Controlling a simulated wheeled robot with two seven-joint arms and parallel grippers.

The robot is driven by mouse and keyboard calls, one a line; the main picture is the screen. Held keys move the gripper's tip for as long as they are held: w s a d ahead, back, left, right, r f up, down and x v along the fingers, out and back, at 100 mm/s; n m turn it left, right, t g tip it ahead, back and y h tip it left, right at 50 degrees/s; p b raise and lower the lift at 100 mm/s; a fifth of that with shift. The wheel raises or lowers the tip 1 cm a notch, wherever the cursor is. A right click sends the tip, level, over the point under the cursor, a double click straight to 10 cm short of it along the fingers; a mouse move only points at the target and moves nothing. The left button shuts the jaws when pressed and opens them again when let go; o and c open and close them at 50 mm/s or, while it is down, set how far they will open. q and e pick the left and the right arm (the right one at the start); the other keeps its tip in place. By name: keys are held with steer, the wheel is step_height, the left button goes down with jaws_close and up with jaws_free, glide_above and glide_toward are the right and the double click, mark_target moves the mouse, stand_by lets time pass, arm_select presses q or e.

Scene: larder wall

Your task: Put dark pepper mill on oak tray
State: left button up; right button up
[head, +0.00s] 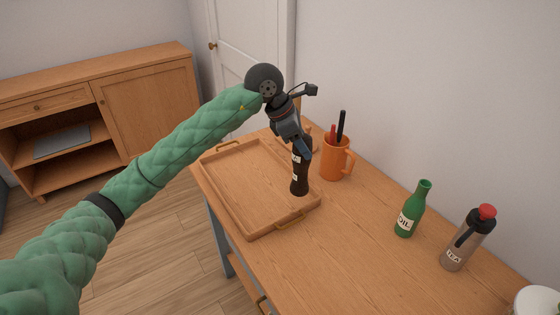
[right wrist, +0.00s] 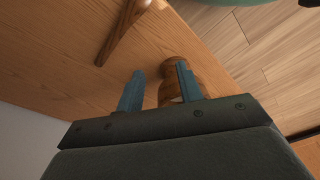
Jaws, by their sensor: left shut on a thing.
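The dark pepper mill (head: 299,181) is upright in my left gripper (head: 302,150), which is shut around its upper part. The mill shows in the head view over the right end of the oak tray (head: 240,185). I cannot tell whether its base touches the tray floor. The tray lies on the table, has low rims and brass handles, and is otherwise empty where I see it. My right gripper (right wrist: 160,82) shows only in the right wrist view, with its fingers apart. A round wooden thing (right wrist: 176,71) shows beyond and between the fingers; nothing is visibly gripped.
On the table (head: 345,225), an orange mug (head: 334,160) with dark and red utensils stands just right of the mill. A green oil bottle (head: 411,212) and a tea flask (head: 466,243) stand farther right. A wooden rod-like piece (right wrist: 124,30) shows in the right wrist view.

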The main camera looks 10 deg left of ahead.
arm_select(q)
steer(key=w+a+f, duration=0.3)
steer(key=a+f, duration=0.3)
steer(key=f, duration=0.2)
steer(key=o, duration=1.5)
steer(key=shift+w+f, duration=0.1)
